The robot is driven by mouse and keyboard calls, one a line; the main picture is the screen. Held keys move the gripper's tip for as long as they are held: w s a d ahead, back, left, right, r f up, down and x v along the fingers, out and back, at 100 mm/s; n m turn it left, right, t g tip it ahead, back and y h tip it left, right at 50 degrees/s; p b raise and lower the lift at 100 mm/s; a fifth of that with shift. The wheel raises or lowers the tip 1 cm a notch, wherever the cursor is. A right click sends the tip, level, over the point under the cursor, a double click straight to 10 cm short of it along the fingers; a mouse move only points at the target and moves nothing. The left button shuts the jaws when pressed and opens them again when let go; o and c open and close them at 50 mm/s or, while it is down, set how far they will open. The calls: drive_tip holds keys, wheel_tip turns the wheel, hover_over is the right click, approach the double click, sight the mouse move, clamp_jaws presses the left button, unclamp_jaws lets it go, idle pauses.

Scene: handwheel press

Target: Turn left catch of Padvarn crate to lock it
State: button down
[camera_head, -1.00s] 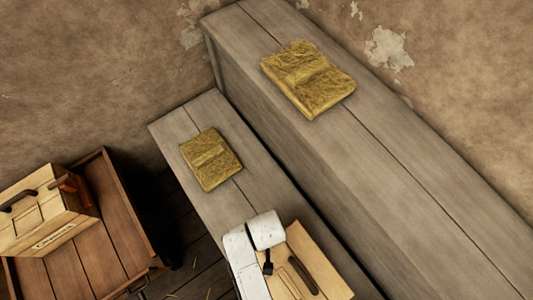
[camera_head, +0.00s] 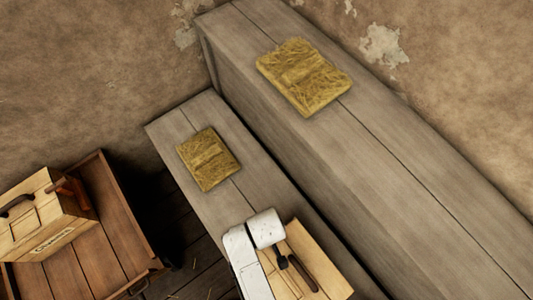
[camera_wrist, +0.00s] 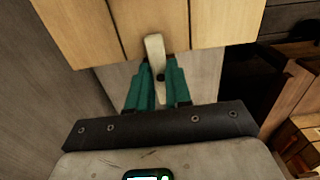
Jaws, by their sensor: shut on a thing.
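A pale wooden crate (camera_head: 325,270) with a dark carrying handle (camera_head: 303,272) stands on the low grey bench at the bottom of the head view, partly covered by my white arm. In the wrist view the crate's planked side (camera_wrist: 205,25) fills the top. A pale narrow catch (camera_wrist: 153,46) lies nearly upright in that picture, its upper end over the crate's edge. My gripper (camera_wrist: 161,76) has teal fingers, shut on the catch from both sides. A dark round spot shows on the catch between the fingers. I can read no name on this crate.
The low bench (camera_head: 262,172) holds a straw pad (camera_head: 208,160); the higher ledge (camera_head: 390,160) behind holds another (camera_head: 303,78). At left, a second pale crate (camera_head: 40,222) with a label stands on a brown wooden cart (camera_head: 110,215). The bench between pad and crate is clear.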

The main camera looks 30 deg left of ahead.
drive_tip(key=c, duration=1)
unclamp_jaws()
drive_tip(key=shift+c, duration=0.2)
wheel_tip(320, 180, up, 11)
drive_tip(key=shift+b, duration=0.3)
drive_tip(key=shift+f, duration=0.15)
